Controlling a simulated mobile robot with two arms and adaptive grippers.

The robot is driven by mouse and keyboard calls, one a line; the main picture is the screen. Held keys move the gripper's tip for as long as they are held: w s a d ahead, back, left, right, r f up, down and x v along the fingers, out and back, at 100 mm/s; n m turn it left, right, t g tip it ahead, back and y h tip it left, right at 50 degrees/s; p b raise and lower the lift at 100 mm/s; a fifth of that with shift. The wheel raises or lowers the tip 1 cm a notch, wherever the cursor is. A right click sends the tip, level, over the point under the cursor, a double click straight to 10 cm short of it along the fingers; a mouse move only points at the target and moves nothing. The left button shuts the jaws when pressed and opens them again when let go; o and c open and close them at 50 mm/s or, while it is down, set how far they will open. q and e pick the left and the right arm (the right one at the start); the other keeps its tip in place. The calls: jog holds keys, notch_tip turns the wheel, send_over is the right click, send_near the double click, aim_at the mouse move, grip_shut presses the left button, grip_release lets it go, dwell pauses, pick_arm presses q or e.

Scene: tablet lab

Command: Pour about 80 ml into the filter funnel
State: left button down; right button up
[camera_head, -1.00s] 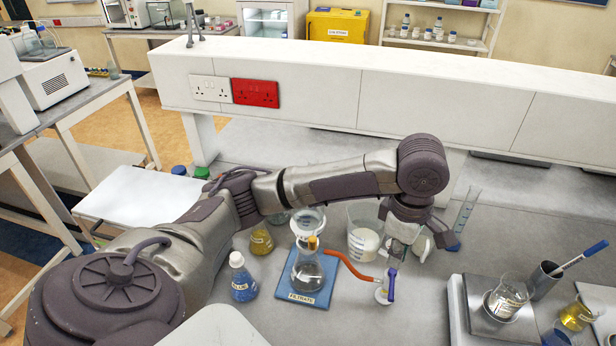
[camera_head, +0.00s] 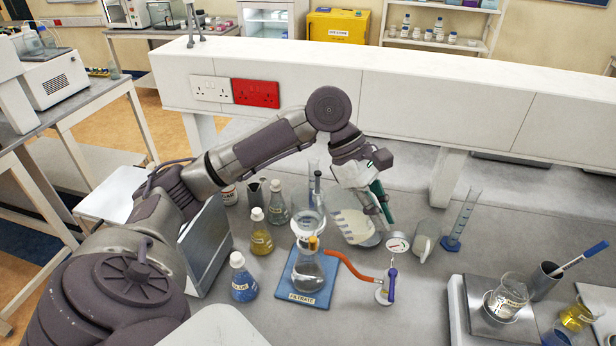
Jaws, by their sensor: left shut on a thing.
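The filter funnel (camera_head: 309,222) sits upright on the filter flask (camera_head: 307,272), which stands on a blue mat (camera_head: 296,297) marked FILTRATE. A glass beaker (camera_head: 353,228) with white contents is just right of the funnel. It is tilted, with its mouth toward the funnel, and appears raised off the bench. My left gripper (camera_head: 381,212) is shut on the beaker from its right side. I cannot tell whether liquid is leaving the beaker's lip or how much is in the funnel. My right gripper is not in view.
An orange hose (camera_head: 347,265) runs from the flask to a fitting with a gauge (camera_head: 398,244). Labelled flasks with blue (camera_head: 243,284) and yellow (camera_head: 261,238) contents stand left. A measuring cylinder (camera_head: 462,222) and a balance (camera_head: 500,320) are at right.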

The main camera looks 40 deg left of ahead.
pick_arm(q)
jog(key=shift+a+r+h, duration=0.35)
jog(key=shift+r+h, duration=0.25)
jog(key=shift+r, duration=0.05)
jog(key=shift+a+r+h, duration=0.3)
jog(key=shift+r+h, duration=0.3)
jog(key=shift+r, duration=0.1)
jog(key=shift+a+r+h, duration=0.35)
jog(key=shift+r+h, duration=0.25)
jog(key=shift+r, duration=0.05)
jog(key=shift+s+a+r+h, duration=0.1)
jog(key=shift+a+r+h, duration=0.15)
jog(key=shift+r+h, duration=0.15)
jog(key=shift+a+r+t+h, duration=0.3)
jog(key=shift+r+h, duration=0.1)
jog(key=shift+h, duration=0.1)
jog(key=shift+f+b, duration=0.1)
jog(key=shift+b, duration=0.55)
jog(key=shift+a+r+h+b, duration=0.4)
jog(key=shift+h+b, duration=0.1)
jog(key=shift+b, duration=0.55)
jog(key=shift+r, duration=0.25)
jog(key=shift+a+r+h+b, duration=0.2)
jog(key=shift+h+b, duration=0.1)
jog(key=shift+b, duration=0.2)
